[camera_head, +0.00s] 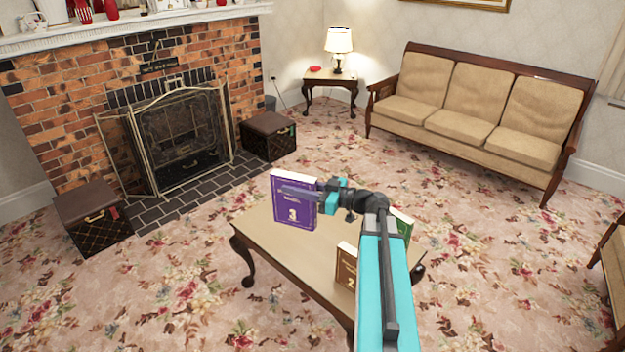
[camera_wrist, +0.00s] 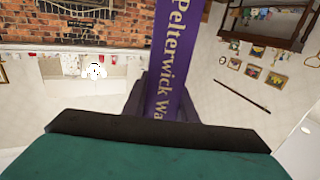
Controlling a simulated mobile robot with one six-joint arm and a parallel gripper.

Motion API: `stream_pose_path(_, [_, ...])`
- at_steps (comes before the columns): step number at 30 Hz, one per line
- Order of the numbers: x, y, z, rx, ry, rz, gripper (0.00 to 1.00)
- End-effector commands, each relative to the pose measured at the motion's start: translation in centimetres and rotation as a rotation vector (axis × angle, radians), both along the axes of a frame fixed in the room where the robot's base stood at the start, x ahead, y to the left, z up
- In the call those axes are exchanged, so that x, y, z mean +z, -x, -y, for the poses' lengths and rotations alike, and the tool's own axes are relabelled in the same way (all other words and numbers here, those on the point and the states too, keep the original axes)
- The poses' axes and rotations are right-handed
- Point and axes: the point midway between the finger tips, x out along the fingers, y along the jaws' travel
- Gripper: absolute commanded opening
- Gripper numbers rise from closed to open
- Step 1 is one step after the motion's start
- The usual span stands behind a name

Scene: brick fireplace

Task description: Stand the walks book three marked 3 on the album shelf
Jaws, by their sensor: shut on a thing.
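The purple walks book marked 3 (camera_head: 294,212) is upright, with its numbered cover facing the head camera. My gripper (camera_head: 318,192) is shut on it from the right, with a finger across the upper cover. The book appears at or above the far left part of the coffee table; I cannot tell whether it touches. In the wrist view its purple spine (camera_wrist: 170,60), lettered "Pelterwick Wa", stands between the dark fingers. I cannot pick out an album shelf for certain in either view.
The coffee table (camera_head: 275,255) also bears a brown book marked 2 (camera_head: 346,266) and a green book (camera_head: 402,224), both partly hidden by my arm. A fireplace screen (camera_head: 170,140), two dark boxes (camera_head: 92,217) (camera_head: 268,137) and a sofa (camera_head: 475,105) stand around. Carpet between is clear.

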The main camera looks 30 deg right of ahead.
Motion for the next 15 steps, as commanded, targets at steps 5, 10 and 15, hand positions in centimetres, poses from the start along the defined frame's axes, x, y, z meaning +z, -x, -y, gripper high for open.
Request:
stream_pose_path(5, [2.4,-0.4,-3.5,0.048,-0.003,0.002,0.00])
stream_pose_path(10, [4.0,-0.6,-6.6,0.089,-0.003,0.002,0.00])
stream_pose_path(15, [5.5,-0.7,-9.8,0.131,-0.003,0.002,0.00])
